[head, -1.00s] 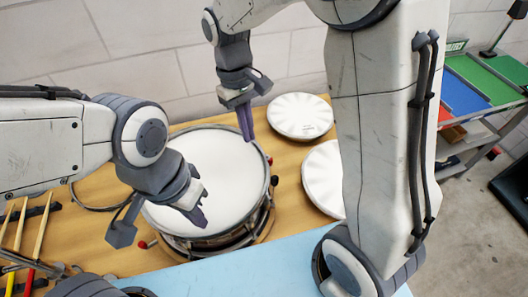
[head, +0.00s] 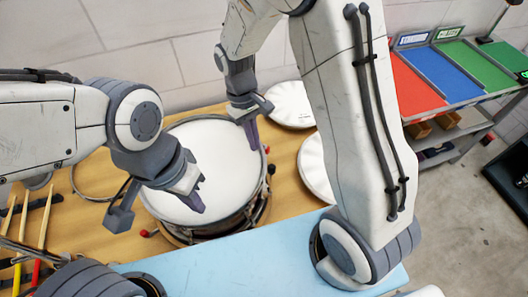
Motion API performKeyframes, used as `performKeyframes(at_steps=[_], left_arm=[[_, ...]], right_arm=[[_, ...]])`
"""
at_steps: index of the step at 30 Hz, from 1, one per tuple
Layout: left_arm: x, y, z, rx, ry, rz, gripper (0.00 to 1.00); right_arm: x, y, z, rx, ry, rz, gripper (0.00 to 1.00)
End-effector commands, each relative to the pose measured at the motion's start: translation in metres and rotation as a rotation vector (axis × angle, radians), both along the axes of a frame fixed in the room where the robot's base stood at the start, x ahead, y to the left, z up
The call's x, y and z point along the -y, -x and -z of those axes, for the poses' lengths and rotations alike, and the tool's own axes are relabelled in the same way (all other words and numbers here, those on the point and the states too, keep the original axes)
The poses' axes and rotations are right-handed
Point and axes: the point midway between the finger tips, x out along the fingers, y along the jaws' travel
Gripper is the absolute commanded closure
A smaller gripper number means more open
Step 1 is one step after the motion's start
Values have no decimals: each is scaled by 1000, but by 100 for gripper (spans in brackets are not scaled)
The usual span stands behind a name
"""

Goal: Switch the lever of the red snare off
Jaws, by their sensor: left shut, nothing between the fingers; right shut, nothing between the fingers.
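A snare drum (head: 190,150) with a white head and metal rim stands on the wooden bench, its shell brownish and partly shaded. A small red-tipped part (head: 146,233) shows at its front left and another (head: 267,150) at its right rim. I cannot tell which, if either, is the lever. My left gripper (head: 198,207) is shut and empty, over the left front of the drum head. My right gripper (head: 254,146) is shut and empty, pointing down at the back right of the drum, close to the rim. Contact cannot be told.
White round pads (head: 291,104) lie right of the drum, partly behind my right arm. A light blue surface (head: 220,258) lies in front. Sticks (head: 45,215) are at the left. A rack of coloured panels (head: 412,85) stands at the right. A wall is behind.

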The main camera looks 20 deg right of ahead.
Motion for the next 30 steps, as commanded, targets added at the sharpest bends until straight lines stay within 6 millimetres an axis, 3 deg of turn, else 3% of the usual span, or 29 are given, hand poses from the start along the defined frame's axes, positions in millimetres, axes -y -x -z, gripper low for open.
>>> performKeyframes(at_steps=[3,12,30], left_arm=[[0,0,-10,0,0,1,100],[0,0,-24,0,0,4,100],[0,0,-25,0,0,4,100]], right_arm=[[3,9,18,-5,1,1,100],[15,39,17,0,0,1,100],[13,42,18,0,0,0,100]])
